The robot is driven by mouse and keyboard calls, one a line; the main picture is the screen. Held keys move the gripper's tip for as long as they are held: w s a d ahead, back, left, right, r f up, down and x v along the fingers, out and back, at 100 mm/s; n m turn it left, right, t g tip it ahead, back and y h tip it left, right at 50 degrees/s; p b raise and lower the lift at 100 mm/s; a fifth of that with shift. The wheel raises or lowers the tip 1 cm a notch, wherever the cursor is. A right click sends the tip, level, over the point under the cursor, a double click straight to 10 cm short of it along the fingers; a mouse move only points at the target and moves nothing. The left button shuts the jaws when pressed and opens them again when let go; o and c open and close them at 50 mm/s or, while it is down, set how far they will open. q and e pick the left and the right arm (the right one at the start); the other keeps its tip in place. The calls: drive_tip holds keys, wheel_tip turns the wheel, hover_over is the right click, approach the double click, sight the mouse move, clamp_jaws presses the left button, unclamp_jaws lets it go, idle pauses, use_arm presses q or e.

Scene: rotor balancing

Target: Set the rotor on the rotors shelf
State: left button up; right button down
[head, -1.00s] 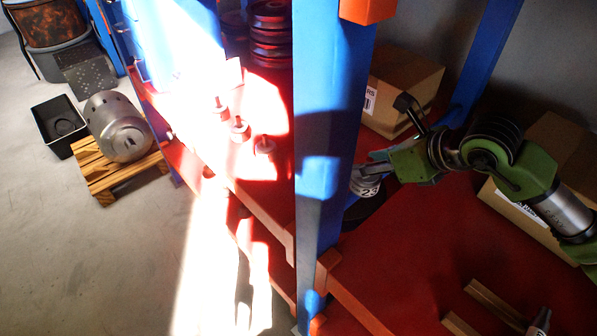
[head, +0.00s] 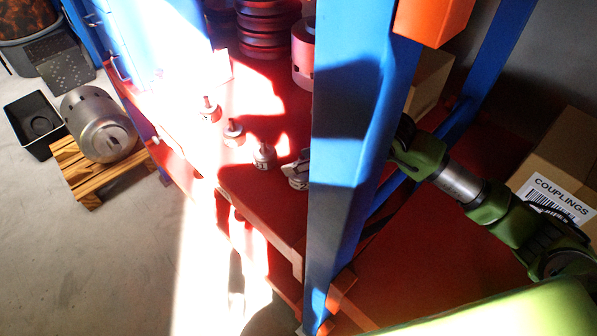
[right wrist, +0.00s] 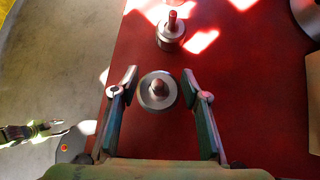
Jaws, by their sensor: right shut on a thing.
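The grey rotor (right wrist: 157,91) sits between the fingers of my right gripper (right wrist: 160,80) in the right wrist view, its shaft end facing the camera. My right gripper is shut on it. In the head view the rotor (head: 298,173) shows only partly, left of the blue post, which hides most of the gripper. The red rotors shelf (head: 265,200) lies below; I cannot tell whether the rotor touches it. Three similar rotors stand in a row there, the nearest (head: 263,155) just beyond mine. My left gripper (right wrist: 55,128) is small at the left in the right wrist view; its opening is unclear.
The blue post (head: 345,150) stands close between my right arm and the rotors. Dark stacked discs (head: 266,30) and a pink-lit cylinder (head: 302,60) stand farther back. A couplings box (head: 560,185) is at right. Glare washes out the shelf's left part.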

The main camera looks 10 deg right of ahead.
sight(301, 174)
drive_tip(key=shift+w+f, duration=0.2)
drive_tip(key=shift+f, duration=0.35)
wheel_tip(301, 174, down, 3)
drive_tip(key=shift+a+p, duration=0.1)
drive_tip(key=shift+p, duration=0.35)
drive_tip(key=shift+f, duration=0.3)
drive_tip(key=c, duration=1.2)
unclamp_jaws()
drive_tip(key=shift+s+f, duration=0.1)
drive_tip(key=shift+f, duration=0.1)
drive_tip(key=shift+r, duration=0.1)
drive_tip(key=shift+b+v, duration=1.3)
drive_tip(key=shift+v, duration=4.7)
